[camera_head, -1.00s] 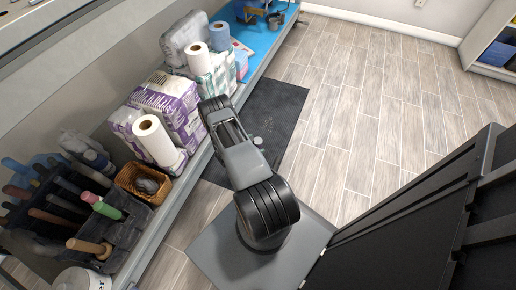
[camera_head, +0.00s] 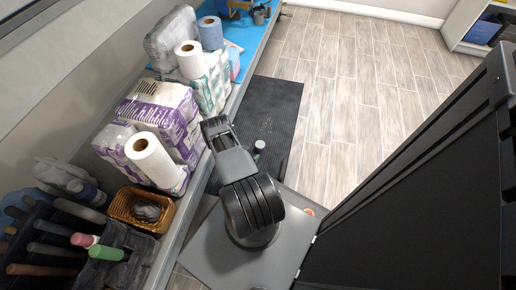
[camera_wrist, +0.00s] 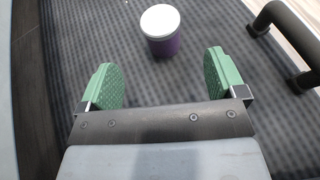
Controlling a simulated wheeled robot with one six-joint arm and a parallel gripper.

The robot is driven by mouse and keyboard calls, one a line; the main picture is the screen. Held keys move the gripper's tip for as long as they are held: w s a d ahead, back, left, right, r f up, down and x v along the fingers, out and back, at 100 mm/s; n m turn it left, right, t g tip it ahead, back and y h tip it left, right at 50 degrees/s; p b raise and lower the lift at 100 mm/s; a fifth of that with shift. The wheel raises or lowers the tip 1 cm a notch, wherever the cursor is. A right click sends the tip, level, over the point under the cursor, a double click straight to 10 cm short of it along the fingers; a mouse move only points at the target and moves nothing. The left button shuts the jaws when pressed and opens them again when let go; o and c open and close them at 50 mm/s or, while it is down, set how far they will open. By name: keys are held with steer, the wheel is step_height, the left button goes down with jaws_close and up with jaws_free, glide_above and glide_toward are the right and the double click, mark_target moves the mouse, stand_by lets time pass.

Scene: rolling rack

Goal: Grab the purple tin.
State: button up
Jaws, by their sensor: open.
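The purple tin (camera_wrist: 165,46) has a white lid and stands upright on a dark ribbed mat in the wrist view. It lies ahead of my gripper (camera_wrist: 163,80), centred between the two green-padded fingers but beyond their tips. My gripper is open and nothing is between its fingers. In the head view a small pale-topped tin (camera_head: 259,147) shows on the mat just right of my arm, partly cut off by it. My gripper cannot be made out there.
The dark mat (camera_head: 268,100) lies beside a long shelf with paper rolls, purple packs and a wicker basket (camera_head: 125,206). A dark bar handle (camera_wrist: 290,40) stands right of the tin in the wrist view. Wood-look floor (camera_head: 345,90) is clear at right.

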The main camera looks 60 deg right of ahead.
mark_target(259, 146)
steer(key=b+x, duration=0.1)
steer(key=x, duration=0.3)
steer(key=shift+s, duration=0.15)
steer(key=b+x, duration=0.3)
steer(key=x, duration=0.1)
steer(key=shift+d+f, duration=0.15)
steer(key=shift+f, duration=0.1)
steer(key=shift+d, duration=0.35)
steer(key=shift+c, duration=0.3)
steer(key=c, duration=1)
